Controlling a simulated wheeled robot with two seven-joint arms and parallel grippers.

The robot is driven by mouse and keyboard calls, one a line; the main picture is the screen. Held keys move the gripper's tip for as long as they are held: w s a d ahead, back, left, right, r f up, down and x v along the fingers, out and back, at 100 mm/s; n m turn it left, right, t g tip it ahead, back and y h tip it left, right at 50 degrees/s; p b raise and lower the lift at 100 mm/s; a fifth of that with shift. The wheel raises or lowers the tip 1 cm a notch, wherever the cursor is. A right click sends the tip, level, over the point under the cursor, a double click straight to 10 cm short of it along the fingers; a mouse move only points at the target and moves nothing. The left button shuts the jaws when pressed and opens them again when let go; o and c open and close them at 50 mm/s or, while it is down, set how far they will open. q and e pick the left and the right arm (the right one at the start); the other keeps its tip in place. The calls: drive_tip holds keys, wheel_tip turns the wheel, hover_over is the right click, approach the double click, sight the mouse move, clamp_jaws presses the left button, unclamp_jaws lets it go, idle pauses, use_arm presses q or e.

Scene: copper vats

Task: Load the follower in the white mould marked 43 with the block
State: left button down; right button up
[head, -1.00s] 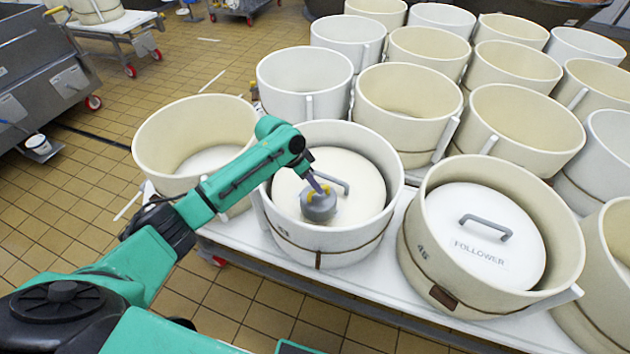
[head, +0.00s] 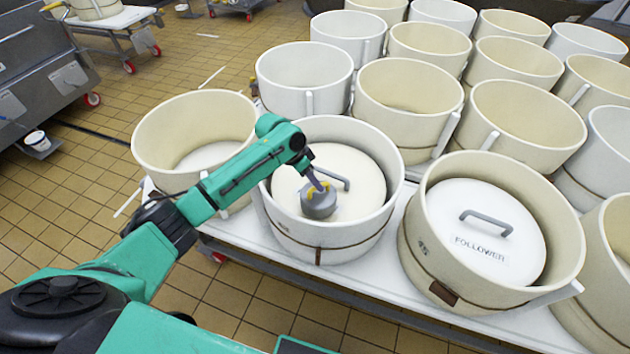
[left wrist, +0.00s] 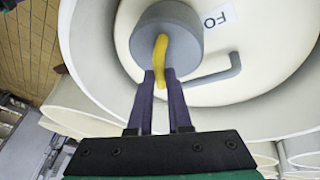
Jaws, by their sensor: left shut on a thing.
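The white mould (head: 345,236) stands in the front row in the head view. Its number is too small to read surely. A pale follower disc (head: 357,207) with a grey bar handle lies inside it. The block (head: 317,204) is a grey cylinder with a yellow grip, over the front-left part of the follower and inside the rim. I cannot tell whether it touches the disc. My left gripper (head: 319,185) is shut on the yellow grip; the left wrist view shows its fingers around the grip, with the block (left wrist: 188,48) beside the disc's bar handle. My right gripper is not in view.
A cream mould (head: 425,245) with a disc labelled FOLLOWER (head: 465,215) stands close on the right, and another cream mould (head: 150,165) on the left. Several moulds crowd the white table (head: 375,277) behind. Tiled floor (head: 260,315) lies in front.

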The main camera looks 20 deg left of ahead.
use_arm(q)
drive_tip(key=shift+w+f, duration=0.1)
drive_tip(key=shift+f, duration=0.35)
idle(0.6)
drive_tip(key=c, duration=0.8)
unclamp_jaws()
drive_tip(key=shift+o, duration=0.2)
drive_tip(key=shift+s+f, duration=0.15)
drive_tip(key=shift+s, duration=0.1)
wheel_tip(320, 180, up, 7)
drive_tip(key=p, duration=0.7)
drive_tip(key=shift+w+r, duration=0.1)
drive_tip(key=shift+r, duration=0.1)
drive_tip(key=shift+f, duration=0.1)
